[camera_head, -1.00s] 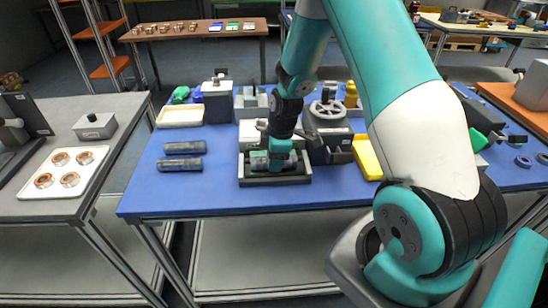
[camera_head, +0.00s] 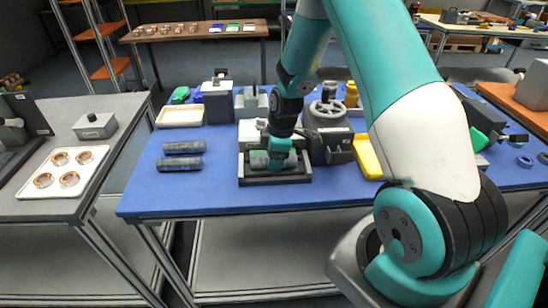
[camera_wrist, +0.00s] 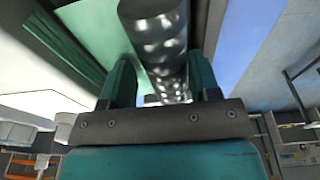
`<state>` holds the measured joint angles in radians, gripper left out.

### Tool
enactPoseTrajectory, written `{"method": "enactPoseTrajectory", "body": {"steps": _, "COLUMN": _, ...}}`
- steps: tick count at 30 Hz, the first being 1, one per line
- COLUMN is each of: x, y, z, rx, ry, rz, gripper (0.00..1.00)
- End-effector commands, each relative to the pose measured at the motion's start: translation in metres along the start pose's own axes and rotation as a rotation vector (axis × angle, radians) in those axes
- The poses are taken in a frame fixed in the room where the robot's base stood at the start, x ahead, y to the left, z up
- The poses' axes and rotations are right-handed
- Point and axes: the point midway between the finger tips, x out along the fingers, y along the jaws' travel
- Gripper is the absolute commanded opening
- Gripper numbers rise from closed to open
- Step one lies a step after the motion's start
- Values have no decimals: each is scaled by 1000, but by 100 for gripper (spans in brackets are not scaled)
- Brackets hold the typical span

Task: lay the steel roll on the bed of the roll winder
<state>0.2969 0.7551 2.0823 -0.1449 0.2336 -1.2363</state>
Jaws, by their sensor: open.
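The steel roll (camera_head: 259,159) is a grey cylinder lying lengthwise in the dark-framed bed of the roll winder (camera_head: 275,181), at the middle of the blue table's front. My gripper (camera_head: 275,158) points down over the roll with its fingers around the middle of it. In the wrist view my gripper (camera_wrist: 160,85) is open, and the shiny roll (camera_wrist: 157,35) passes between its two teal fingers. My gripper hides the roll's middle in the head view, so exact contact with the bed is hard to tell.
Two other dark rolls (camera_head: 183,155) lie on the blue table (camera_head: 210,200) left of the winder. A handwheel machine (camera_head: 329,125) stands close on the right, beside a yellow tray (camera_head: 367,158). A cream tray (camera_head: 180,115) sits behind left. The table's front left is clear.

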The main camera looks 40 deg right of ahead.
Motion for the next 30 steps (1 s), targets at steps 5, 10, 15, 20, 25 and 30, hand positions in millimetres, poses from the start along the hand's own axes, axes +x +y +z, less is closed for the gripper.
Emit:
{"method": "enactPoseTrajectory", "body": {"steps": 5, "x": 9, "y": -12, "z": 2, "rx": 1, "ry": -7, "rz": -35, "gripper": 68}}
{"method": "enactPoseTrajectory", "body": {"steps": 10, "x": -12, "y": -10, "z": 1, "rx": 1, "ry": -4, "rz": -30, "gripper": 68}}
{"method": "enactPoseTrajectory", "body": {"steps": 15, "x": -53, "y": -7, "z": 2, "rx": 3, "ry": -3, "rz": -21, "gripper": 68}}
{"method": "enactPoseTrajectory", "body": {"steps": 20, "x": -90, "y": -5, "z": 1, "rx": 3, "ry": -4, "rz": -21, "gripper": 68}}
{"method": "enactPoseTrajectory", "body": {"steps": 25, "x": -114, "y": -4, "z": 1, "rx": 3, "ry": -4, "rz": -22, "gripper": 68}}
{"method": "enactPoseTrajectory", "body": {"steps": 30, "x": -135, "y": -23, "z": -20, "rx": 21, "ry": 14, "rz": -27, "gripper": 68}}
